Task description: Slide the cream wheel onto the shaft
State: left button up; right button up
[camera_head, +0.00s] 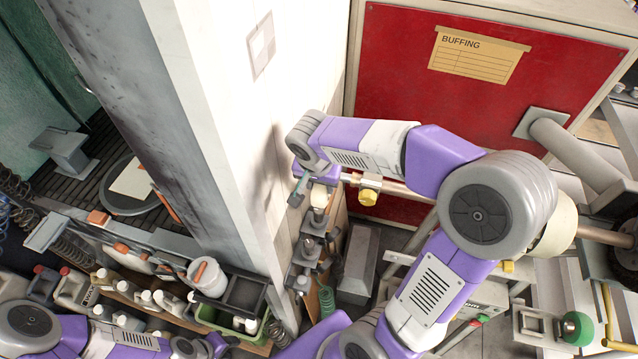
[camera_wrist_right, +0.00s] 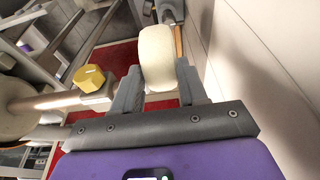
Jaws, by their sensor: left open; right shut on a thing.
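A cream wheel (camera_wrist_right: 157,58) is held edge-on between the two fingers of my right gripper (camera_wrist_right: 157,92). In the head view the wheel (camera_head: 319,195) is small and partly hidden by my right gripper (camera_head: 311,196), near the white wall. The shaft (camera_head: 408,190) runs rightward behind my right arm. A block with a yellow knob (camera_head: 369,194) sits near its left end. In the right wrist view the shaft (camera_wrist_right: 62,100) and yellow knob (camera_wrist_right: 88,78) lie left of the held wheel, apart from it. My left gripper (camera_head: 232,342) is open, low at the left, and small in view.
A larger cream wheel (camera_head: 554,225) is partly behind my right arm. A red panel (camera_head: 440,100) with a BUFFING label stands behind the shaft. The white wall (camera_head: 225,120) is close to my right gripper. A shelf of bottles (camera_head: 140,290) and a white bucket (camera_head: 207,277) are at lower left.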

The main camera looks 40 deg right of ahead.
jog(key=d+p, duration=0.1)
jog(key=d, duration=0.5)
jog(key=shift+w+d, duration=0.3)
jog(key=shift+w, duration=0.15)
dwell(1.6)
jog(key=shift+s+d+f, duration=0.1)
jog(key=shift+s+d, duration=0.1)
jog(key=shift+s, duration=0.05)
dwell(0.8)
jog(key=o, duration=1.1)
